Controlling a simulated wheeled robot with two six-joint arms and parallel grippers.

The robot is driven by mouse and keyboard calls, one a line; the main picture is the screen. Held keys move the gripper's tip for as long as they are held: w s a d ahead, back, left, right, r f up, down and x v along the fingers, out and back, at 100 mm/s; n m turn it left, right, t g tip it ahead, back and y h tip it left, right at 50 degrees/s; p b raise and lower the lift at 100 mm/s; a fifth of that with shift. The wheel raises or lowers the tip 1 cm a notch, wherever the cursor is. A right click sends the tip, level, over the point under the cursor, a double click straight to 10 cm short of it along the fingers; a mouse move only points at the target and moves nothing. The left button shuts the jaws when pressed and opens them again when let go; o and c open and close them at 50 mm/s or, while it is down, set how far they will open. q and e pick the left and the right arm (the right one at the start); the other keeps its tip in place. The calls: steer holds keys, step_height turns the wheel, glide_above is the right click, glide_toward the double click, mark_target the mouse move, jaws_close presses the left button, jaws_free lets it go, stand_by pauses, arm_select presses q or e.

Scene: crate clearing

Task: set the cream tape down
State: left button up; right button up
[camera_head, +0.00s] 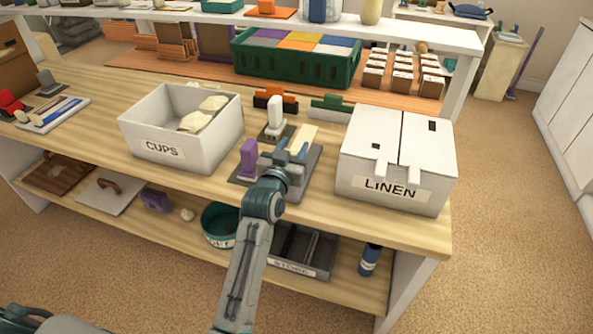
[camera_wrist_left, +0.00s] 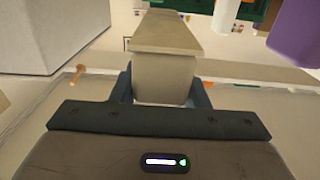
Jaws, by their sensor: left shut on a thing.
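The cream tape (camera_head: 303,137) is a pale block gripped in my left gripper (camera_head: 289,153), over the dark grey plate (camera_head: 314,165) between the two white crates. In the left wrist view the cream tape (camera_wrist_left: 165,65) fills the space between the fingers, which show only at its sides. My left gripper is shut on it. Whether its underside touches the plate is hidden by the gripper. My right gripper is not in view.
The purple item (camera_head: 249,156) stands close left of my gripper, and a white item (camera_head: 275,112) stands behind it. The lidded LINEN crate (camera_head: 384,193) is close on the right; the open CUPS crate (camera_head: 180,158) is left. An orange item (camera_head: 275,98) and green item (camera_head: 330,105) stand behind.

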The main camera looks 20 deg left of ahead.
arm_select(q)
step_height(320, 180, down, 8)
steer(key=shift+r, duration=0.15)
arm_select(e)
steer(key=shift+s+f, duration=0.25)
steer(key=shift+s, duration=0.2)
arm_select(q)
steer(key=o, duration=0.9)
steer(key=shift+o, duration=0.2)
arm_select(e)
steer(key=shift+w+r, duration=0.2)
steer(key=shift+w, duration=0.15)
